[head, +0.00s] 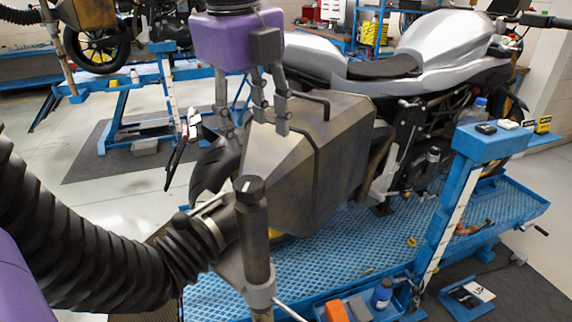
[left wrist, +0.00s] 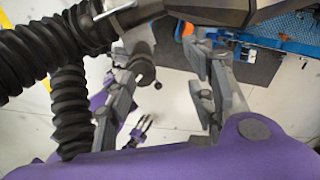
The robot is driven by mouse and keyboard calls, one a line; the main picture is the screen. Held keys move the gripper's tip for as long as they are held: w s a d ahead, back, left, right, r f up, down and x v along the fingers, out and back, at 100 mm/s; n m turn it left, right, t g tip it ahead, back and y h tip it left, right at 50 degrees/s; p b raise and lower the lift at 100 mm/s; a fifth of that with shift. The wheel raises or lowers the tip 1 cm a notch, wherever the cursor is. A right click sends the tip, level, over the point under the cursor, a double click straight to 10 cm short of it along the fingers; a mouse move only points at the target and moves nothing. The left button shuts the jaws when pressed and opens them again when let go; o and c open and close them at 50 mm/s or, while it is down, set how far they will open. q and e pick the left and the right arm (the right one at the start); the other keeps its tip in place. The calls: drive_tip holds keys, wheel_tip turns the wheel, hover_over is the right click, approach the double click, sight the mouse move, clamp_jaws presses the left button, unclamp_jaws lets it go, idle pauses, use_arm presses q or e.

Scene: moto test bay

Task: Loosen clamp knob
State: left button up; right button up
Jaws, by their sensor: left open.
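The clamp knob (head: 250,188) is a black cap with a white mark, on top of an upright dark post in the lower middle of the head view. A ribbed black hose and a metal hood (head: 330,165) adjoin the post. My left gripper (head: 250,120) is above and behind the knob in the picture, fingers pointing down, apart and empty. In the left wrist view its fingers (left wrist: 172,95) are spread, with a dark post (left wrist: 140,62) near the left finger. I cannot tell there which part is the knob. A small gripper (left wrist: 140,128), apparently my right one, shows lower down; its opening is unclear.
A silver motorcycle (head: 440,45) stands on a blue lift (head: 385,240) behind the hood. The thick hose (head: 75,235) fills the lower left. An orange box (head: 336,311) and blue bottle (head: 381,294) are near the lift's front edge.

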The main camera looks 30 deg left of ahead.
sight(246, 184)
use_arm(q)
drive_tip(key=s, duration=0.1)
drive_tip(key=s+m+g, duration=0.1)
drive_tip(key=m+g, duration=0.1)
drive_tip(key=shift+s+d+f+h, duration=0.2)
drive_tip(key=shift+s+f+h, duration=0.1)
drive_tip(key=shift+s, duration=0.1)
drive_tip(key=shift+s+f, duration=0.1)
drive_tip(key=shift+s, duration=0.15)
wheel_tip(246, 184, down, 7)
drive_tip(key=shift+d+f, duration=0.1)
drive_tip(key=shift+f, duration=0.05)
drive_tip(key=c, duration=1.1)
